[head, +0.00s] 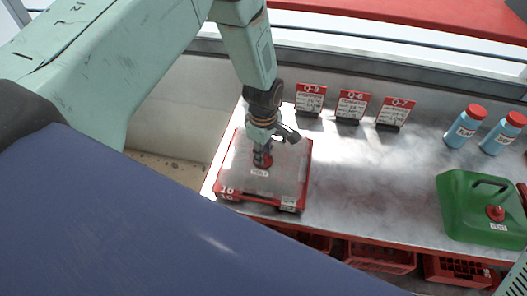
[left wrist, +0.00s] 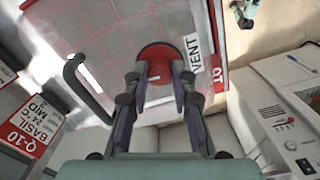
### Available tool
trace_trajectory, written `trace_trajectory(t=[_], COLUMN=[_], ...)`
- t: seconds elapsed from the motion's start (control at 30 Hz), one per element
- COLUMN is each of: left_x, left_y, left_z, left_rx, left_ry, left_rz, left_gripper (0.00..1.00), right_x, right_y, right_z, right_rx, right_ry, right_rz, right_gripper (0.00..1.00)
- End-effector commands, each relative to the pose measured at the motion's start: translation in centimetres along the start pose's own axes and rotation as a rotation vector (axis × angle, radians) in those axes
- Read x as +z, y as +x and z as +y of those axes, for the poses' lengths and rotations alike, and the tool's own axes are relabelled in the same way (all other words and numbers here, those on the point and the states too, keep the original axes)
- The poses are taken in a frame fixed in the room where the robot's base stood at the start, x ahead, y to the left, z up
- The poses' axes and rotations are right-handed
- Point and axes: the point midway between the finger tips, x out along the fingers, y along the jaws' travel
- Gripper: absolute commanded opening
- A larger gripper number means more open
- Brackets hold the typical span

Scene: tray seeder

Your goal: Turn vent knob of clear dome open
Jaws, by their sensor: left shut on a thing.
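The clear dome (head: 290,165) sits over a red-edged tray marked 10 (head: 228,192) at the left end of the metal bench. Its red vent knob (left wrist: 160,52) shows in the left wrist view, beside a white VENT label (left wrist: 191,53) on the dome. My left gripper (head: 263,157) reaches down from above onto the knob. In the left wrist view its two fingers (left wrist: 158,92) stand on either side of the knob and are shut on it. The fingers cover part of the knob, and its turn angle is hard to tell. My right gripper is not in view.
A green dome (head: 465,215) with a dark handle and red knob stands at the right. Several red-topped cards (head: 351,106) and two blue bottles (head: 465,127) stand along the back. Red crates (head: 380,256) sit below the front edge. The bench's middle is clear.

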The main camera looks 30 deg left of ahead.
Motion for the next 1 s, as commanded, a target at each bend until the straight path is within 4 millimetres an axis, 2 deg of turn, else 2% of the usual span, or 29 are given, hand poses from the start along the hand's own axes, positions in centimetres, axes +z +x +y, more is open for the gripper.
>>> trace_trajectory(t=[0.37,1.0], left_x=[-0.02,-0.02], left_y=[-0.03,-0.03], left_z=[0.01,0.0], left_rx=[0.001,0.001], left_ry=[0.282,0.285], left_rz=[0.0,0.0], left_gripper=[0.0,0.0], right_x=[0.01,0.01], right_y=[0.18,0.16], right_z=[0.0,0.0], right_rx=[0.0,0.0], right_ry=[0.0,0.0], right_rz=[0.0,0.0], right_gripper=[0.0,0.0])
